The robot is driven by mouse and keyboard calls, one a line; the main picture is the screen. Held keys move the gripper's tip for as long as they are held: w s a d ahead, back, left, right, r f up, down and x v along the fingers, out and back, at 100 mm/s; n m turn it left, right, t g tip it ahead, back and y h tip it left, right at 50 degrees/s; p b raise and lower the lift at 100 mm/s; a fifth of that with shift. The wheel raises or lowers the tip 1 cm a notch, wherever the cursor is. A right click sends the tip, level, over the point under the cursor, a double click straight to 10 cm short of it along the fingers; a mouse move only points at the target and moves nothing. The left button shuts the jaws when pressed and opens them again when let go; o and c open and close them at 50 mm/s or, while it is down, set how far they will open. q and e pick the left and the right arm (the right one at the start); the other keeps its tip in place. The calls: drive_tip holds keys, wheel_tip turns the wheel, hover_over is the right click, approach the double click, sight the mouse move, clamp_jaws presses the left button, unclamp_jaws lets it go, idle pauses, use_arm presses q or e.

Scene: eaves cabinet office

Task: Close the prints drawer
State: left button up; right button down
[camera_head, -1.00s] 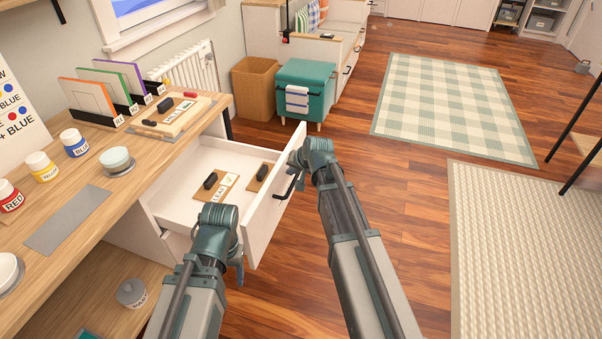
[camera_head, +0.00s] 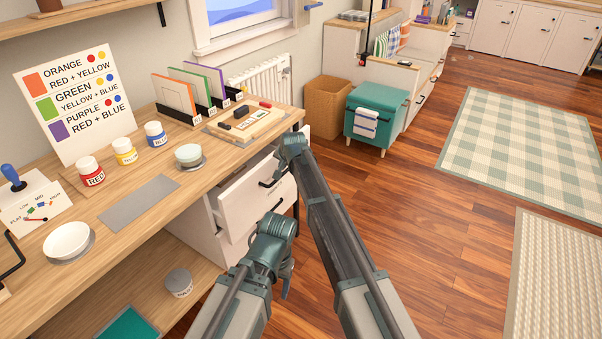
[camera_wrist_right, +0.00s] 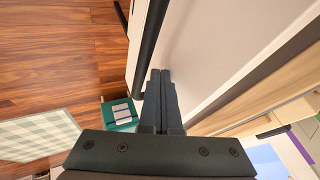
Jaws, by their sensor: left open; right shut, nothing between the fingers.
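The prints drawer (camera_head: 245,196) is a white drawer under the desk top, with a dark bar handle (camera_head: 272,180). It stands a little way out, with a narrow opening above its front, and its contents are hidden. In the right wrist view its white front (camera_wrist_right: 215,45) fills the upper middle. My right gripper (camera_wrist_right: 159,74) is shut and empty, its fingers against or very close to the front, beside the dark handle. My left gripper (camera_head: 286,288) is open, in front of the desk and apart from the drawer.
The wooden desk (camera_head: 185,192) carries paint jars, bowls, cards and a wooden board (camera_head: 250,124). A teal stool (camera_head: 375,112) and a brown bin (camera_head: 326,106) stand beyond. Open wood floor (camera_head: 430,240) lies to the right.

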drive_tip(key=w+a, duration=0.1)
drive_tip(key=a, duration=0.1)
drive_tip(key=w+a, duration=0.1)
drive_tip(key=a, duration=0.1)
drive_tip(key=w+a, duration=0.2)
drive_tip(key=shift+r, duration=0.1)
drive_tip(key=shift+w+a, duration=0.1)
drive_tip(key=shift+w, duration=0.05)
use_arm(q)
drive_tip(key=shift+r, duration=0.15)
use_arm(e)
drive_tip(key=shift+r, duration=0.1)
